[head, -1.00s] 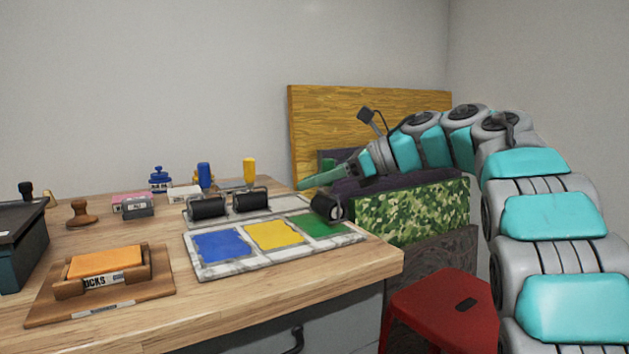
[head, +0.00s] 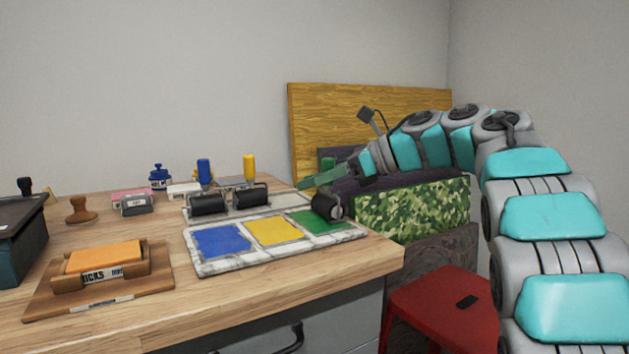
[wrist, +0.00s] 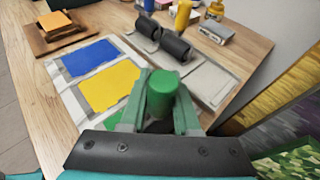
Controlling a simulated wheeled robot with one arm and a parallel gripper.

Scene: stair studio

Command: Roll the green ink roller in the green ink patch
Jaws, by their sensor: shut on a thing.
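My gripper (head: 322,180) is at the right side of the workbench, shut on the upright green handle (wrist: 163,92) of the green ink roller. The roller's black drum (head: 324,206) shows in the head view at the far right end of the ink slab, over or on the green ink patch (head: 322,222). I cannot tell whether it touches the ink. In the wrist view the gripper's fingers (wrist: 160,108) flank the handle and hide the drum. Only a sliver of the green patch (wrist: 115,123) shows there.
The marble slab (head: 215,268) also bears a yellow patch (head: 273,231) and a blue patch (head: 220,241). Blue-handled (head: 208,204) and yellow-handled (head: 250,197) rollers rest on a tray behind. A red stool (head: 440,305) stands beside the bench.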

